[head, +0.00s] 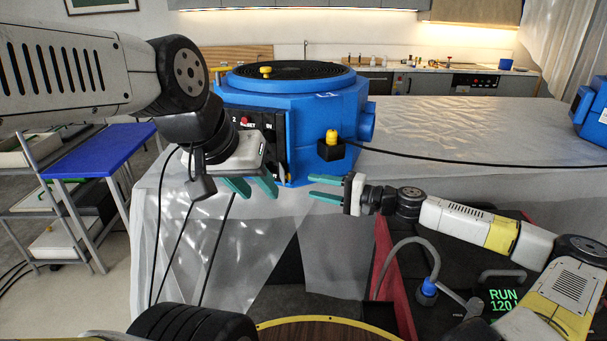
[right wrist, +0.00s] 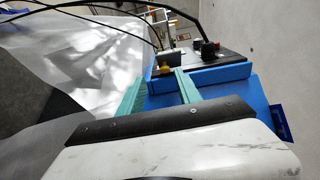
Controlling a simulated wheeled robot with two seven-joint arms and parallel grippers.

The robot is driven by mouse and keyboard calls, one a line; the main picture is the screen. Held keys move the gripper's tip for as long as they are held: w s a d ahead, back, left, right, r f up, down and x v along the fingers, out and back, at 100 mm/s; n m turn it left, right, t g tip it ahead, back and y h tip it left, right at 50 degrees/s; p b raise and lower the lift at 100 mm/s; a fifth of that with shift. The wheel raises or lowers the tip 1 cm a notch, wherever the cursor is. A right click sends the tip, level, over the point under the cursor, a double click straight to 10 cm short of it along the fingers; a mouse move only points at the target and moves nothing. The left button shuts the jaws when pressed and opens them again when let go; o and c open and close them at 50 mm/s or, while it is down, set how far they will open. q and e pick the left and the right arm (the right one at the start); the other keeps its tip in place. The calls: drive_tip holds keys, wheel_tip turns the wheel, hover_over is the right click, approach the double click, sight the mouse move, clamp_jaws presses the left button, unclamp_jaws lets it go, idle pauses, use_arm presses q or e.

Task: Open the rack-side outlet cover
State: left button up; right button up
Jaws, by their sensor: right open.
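A blue drum-like machine (head: 290,115) with a black round top grille stands on the sheet-covered table. I cannot tell which part is the rack-side outlet cover; the machine's left side is mostly hidden by my left arm. My left gripper (head: 260,193) is open and empty before the black control panel (head: 262,133). My right gripper (head: 311,188) is open and empty, below the yellow knob.
A rack with a blue shelf (head: 95,150) stands at the left. A black cable (head: 450,160) runs right across the table. A grey hose with a blue fitting (head: 427,290) and a green RUN display (head: 502,299) are at lower right. The table's right part is mostly clear.

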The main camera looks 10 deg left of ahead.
sight(284, 173)
drive_tip(key=w+x, duration=0.1)
drive_tip(key=x, duration=0.6)
drive_tip(key=shift+r, duration=0.35)
drive_tip(key=shift+w, duration=0.15)
clamp_jaws()
